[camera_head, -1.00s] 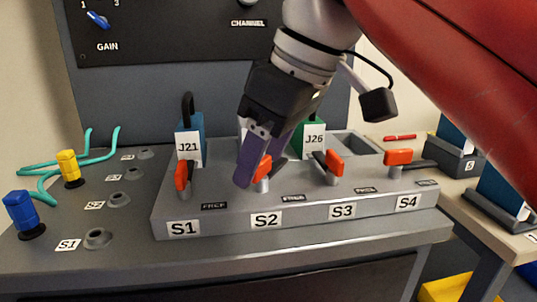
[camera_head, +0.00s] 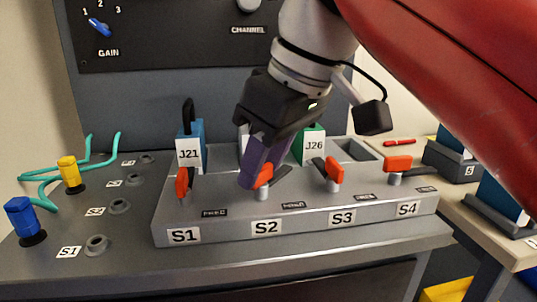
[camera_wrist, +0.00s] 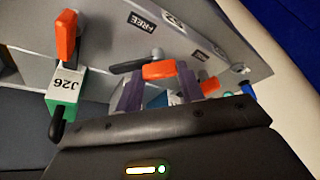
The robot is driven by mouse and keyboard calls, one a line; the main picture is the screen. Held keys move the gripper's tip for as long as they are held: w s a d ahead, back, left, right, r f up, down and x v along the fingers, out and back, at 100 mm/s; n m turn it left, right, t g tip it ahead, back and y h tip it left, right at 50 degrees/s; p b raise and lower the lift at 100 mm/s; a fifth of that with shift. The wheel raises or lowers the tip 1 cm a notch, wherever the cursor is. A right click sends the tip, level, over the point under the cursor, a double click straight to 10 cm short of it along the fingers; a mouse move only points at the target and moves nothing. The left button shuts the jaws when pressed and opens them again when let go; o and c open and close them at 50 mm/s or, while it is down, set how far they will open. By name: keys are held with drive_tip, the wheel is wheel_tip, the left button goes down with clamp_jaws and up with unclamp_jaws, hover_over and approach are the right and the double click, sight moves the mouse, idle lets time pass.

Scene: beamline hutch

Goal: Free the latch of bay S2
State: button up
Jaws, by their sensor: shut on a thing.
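The S2 latch (camera_head: 265,175) has an orange handle and a dark bar pointing up and right on the grey block (camera_head: 220,228) above the S2 label. My gripper (camera_head: 256,180), with purple fingers, is down at this latch and hides part of it. In the wrist view the orange handle (camera_wrist: 158,70) sits between the two purple fingers, and the dark bar (camera_wrist: 128,67) sticks out to the left. My gripper is shut on the handle. The module behind S2 is mostly hidden by my gripper.
The S1 latch (camera_head: 182,182) and S3 latch (camera_head: 333,172) stand close on either side. The S4 latch (camera_head: 397,164) lies farther right. Blue module J21 (camera_head: 189,150) and green module J26 (camera_head: 313,145) stand behind. Yellow and blue plugs (camera_head: 70,173) are left.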

drive_tip(key=m+t+h+p, duration=0.1)
drive_tip(key=m+p, duration=0.1)
drive_tip(key=m, duration=0.3)
drive_tip(key=shift+s+r, duration=0.1)
drive_tip(key=shift+r, duration=0.05)
drive_tip(key=shift+a+m+t+h+p, duration=0.1)
drive_tip(key=shift+m+t+h+p, duration=0.3)
drive_tip(key=shift+m, duration=0.55)
drive_tip(key=shift+a+m+t+h+p, duration=0.15)
drive_tip(key=shift+m+h+p, duration=0.3)
drive_tip(key=shift+m, duration=0.5)
drive_tip(key=o, duration=1)
drive_tip(key=v, duration=0.7)
drive_tip(key=shift+s+r, duration=0.2)
drive_tip(key=shift+d, duration=0.1)
